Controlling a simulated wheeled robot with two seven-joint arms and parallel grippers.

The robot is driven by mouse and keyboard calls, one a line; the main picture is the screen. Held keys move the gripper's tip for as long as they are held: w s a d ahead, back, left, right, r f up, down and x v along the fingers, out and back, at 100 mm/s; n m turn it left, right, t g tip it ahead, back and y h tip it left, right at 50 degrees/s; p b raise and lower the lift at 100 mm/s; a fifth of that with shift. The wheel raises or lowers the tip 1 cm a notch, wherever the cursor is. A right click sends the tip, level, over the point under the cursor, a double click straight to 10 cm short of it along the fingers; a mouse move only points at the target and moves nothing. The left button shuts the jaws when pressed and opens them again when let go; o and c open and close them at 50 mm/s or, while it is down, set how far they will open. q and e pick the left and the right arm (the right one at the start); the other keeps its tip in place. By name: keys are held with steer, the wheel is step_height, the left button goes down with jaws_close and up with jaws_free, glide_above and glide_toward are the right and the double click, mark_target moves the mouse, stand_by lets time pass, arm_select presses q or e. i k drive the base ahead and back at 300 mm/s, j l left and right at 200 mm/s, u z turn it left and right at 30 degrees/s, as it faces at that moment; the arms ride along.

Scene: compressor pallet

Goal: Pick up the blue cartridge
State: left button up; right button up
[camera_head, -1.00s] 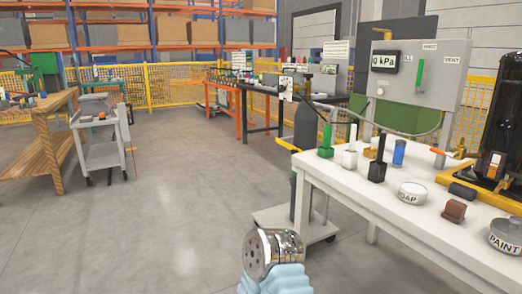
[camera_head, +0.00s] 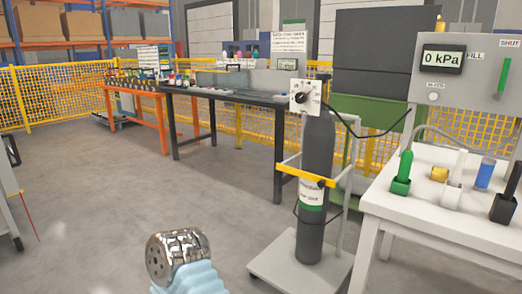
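A small blue cylinder (camera_head: 485,173), which looks like the blue cartridge, stands upright on the white table (camera_head: 397,210) at the right. It is between a white item and a black-based item. No gripper fingers show in the head view. A shiny metal cylinder with holes in its end face (camera_head: 178,255), above a ribbed light-blue part, rises from the bottom edge. I cannot tell whether it belongs to one of my arms. It is well apart from the blue cylinder.
A dark gas bottle (camera_head: 317,185) stands on a wheeled cart (camera_head: 300,268) left of the white table. A grey panel reading 0 kPa (camera_head: 465,85) is behind. The floor at left is open.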

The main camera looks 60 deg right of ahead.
mark_target(488, 164)
steer(key=i+z, duration=0.1)
steer(key=z, duration=0.8)
steer(key=i+j+z, duration=0.1)
steer(key=z, duration=0.35)
steer(key=i+j+z, duration=0.1)
steer(key=z, duration=0.35)
steer(key=j+z, duration=0.1)
steer(key=z, duration=0.4)
